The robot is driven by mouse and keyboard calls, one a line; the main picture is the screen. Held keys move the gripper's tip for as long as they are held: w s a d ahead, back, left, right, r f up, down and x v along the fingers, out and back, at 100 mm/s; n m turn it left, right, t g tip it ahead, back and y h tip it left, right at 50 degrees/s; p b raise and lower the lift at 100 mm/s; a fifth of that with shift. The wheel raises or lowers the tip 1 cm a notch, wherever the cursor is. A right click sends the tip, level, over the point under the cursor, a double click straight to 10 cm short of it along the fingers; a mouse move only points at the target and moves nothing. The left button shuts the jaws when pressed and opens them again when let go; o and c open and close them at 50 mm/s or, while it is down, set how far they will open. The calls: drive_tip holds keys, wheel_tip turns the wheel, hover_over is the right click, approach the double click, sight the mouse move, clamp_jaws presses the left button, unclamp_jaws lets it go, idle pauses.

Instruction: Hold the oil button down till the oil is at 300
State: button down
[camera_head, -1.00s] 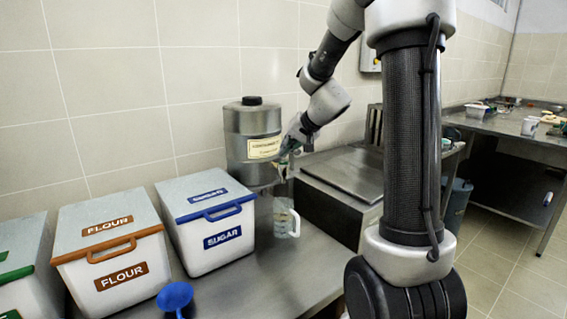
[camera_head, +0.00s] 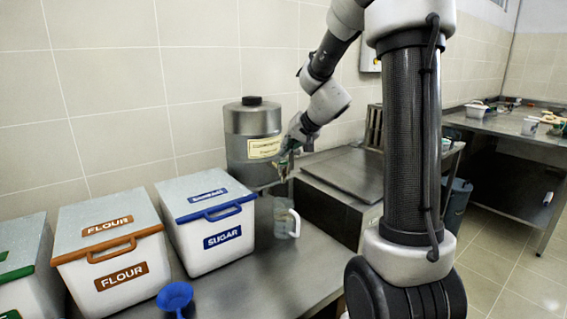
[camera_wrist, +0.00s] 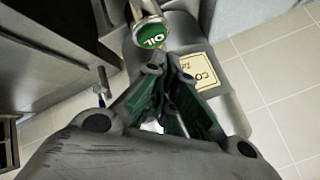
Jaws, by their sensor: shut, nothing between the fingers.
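The metal oil dispenser (camera_head: 251,122) stands against the tiled wall in the head view, with a cream label on its front. A clear measuring jug with a pale handle (camera_head: 293,222) stands on the steel counter below my gripper (camera_head: 283,174). In the wrist view the round green OIL button (camera_wrist: 152,37) shows just beyond the fingertips of my gripper (camera_wrist: 167,70). The fingers are shut with nothing between them. I cannot tell whether they touch the button. The jug's markings and any oil level are not readable.
A white sugar bin (camera_head: 208,225) with a blue handle stands close left of the jug. A flour bin (camera_head: 110,260) and a blue funnel (camera_head: 175,297) are further left. A steel fryer-like unit (camera_head: 340,195) stands right of the jug. Bare counter lies in front.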

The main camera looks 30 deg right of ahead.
sight(286, 161)
drive_tip(key=shift+f, duration=0.2)
drive_tip(key=shift+f, duration=0.25)
drive_tip(key=shift+f, duration=0.5)
idle(1.3)
drive_tip(key=shift+r, duration=0.95)
drive_tip(key=shift+r, duration=2.5)
